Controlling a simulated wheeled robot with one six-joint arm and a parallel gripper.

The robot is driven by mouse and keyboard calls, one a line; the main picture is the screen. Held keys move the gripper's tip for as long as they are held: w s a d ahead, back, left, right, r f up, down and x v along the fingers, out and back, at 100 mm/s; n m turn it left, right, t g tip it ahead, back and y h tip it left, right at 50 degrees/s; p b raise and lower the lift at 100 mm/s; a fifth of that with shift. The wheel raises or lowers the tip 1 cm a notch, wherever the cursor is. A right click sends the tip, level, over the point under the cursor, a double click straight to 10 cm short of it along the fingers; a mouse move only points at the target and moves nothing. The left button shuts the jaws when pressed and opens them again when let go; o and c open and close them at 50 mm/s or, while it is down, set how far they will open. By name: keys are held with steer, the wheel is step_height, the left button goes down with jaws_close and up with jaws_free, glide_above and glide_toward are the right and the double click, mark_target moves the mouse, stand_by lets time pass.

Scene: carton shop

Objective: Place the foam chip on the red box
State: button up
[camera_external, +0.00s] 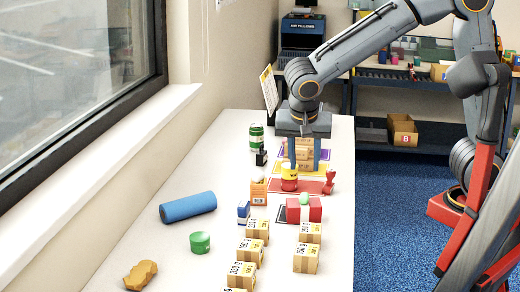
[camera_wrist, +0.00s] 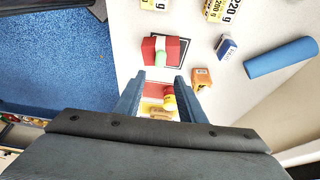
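The red box (camera_external: 314,212) stands on a dark-edged square on the white table. A small pale green piece, which looks like the foam chip (camera_external: 304,198), lies on its top. In the wrist view the red box (camera_wrist: 172,47) and the pale green chip (camera_wrist: 161,52) are above the fingertips in the picture. My gripper (camera_external: 303,170) points down over the far part of the table, beyond the red box. Its fingers (camera_wrist: 157,82) are apart, with nothing held between them. The chip is clear of the fingers.
A yellow-and-red jar (camera_external: 289,179), an orange carton (camera_external: 259,191) and a red stamp-like thing (camera_external: 329,182) stand near my gripper. Several small cartons (camera_external: 306,257) line the near table. A blue roll (camera_external: 188,207) and green tin (camera_external: 200,242) lie left.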

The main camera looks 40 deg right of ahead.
steer(key=s+d+f+n+g+y, duration=0.1)
steer(key=d+f+n, duration=0.3)
steer(key=d, duration=1)
steer(key=s+d+f+n+g+y, duration=0.1)
steer(key=d+f+n+y, duration=0.1)
steer(key=d+f+n, duration=0.3)
steer(key=d+f, duration=0.4)
steer(key=d, duration=0.5)
steer(key=shift+s+d+f+g, duration=0.2)
steer(key=shift+f+g, duration=0.1)
steer(key=shift+g, duration=0.1)
